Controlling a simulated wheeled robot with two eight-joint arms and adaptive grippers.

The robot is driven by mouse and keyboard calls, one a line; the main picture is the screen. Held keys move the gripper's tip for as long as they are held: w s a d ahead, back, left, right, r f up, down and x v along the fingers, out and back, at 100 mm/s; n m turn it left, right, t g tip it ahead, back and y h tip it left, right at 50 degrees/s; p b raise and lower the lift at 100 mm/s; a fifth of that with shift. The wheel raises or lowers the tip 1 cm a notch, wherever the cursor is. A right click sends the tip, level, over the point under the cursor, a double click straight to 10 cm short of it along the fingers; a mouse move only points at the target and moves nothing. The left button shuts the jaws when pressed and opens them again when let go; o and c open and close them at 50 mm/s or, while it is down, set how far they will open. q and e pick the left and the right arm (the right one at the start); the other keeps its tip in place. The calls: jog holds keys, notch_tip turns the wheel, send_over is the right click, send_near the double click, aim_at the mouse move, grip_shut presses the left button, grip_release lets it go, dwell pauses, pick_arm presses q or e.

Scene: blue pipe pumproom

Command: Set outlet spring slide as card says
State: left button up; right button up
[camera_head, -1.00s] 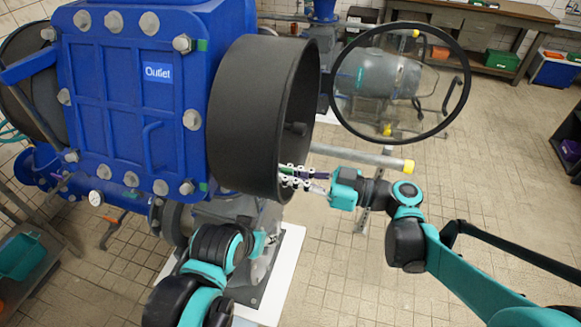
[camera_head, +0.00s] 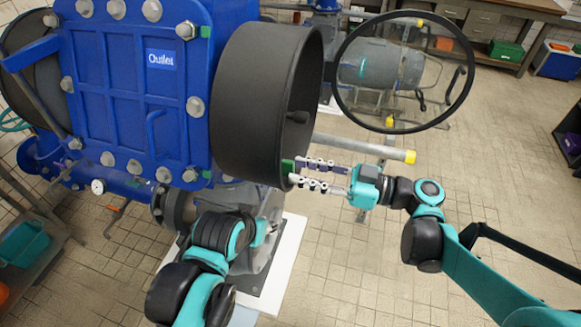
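The blue pump housing (camera_head: 130,120) fills the left of the view and bears a white-on-blue "Outlet" label (camera_head: 161,59). A wide dark-grey cylinder (camera_head: 262,105) projects right from it, with a dark knob inside its opening. A small green piece (camera_head: 288,167) shows at the cylinder's lower rim. My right gripper (camera_head: 294,174) is at this rim, its fingers spread apart, beside the green piece. I cannot tell whether it touches. Something purple shows by its upper finger. My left gripper (camera_head: 272,228) is mostly hidden beyond its arm, below the cylinder. I see no card and cannot make out the slide.
A grey bar with a yellow end (camera_head: 408,156) lies just above my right gripper. A workbench (camera_head: 490,22) is at the back. Tiled floor is open at the lower right.

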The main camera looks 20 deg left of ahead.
jog(key=d, duration=0.8)
jog(key=shift+s, duration=0.15)
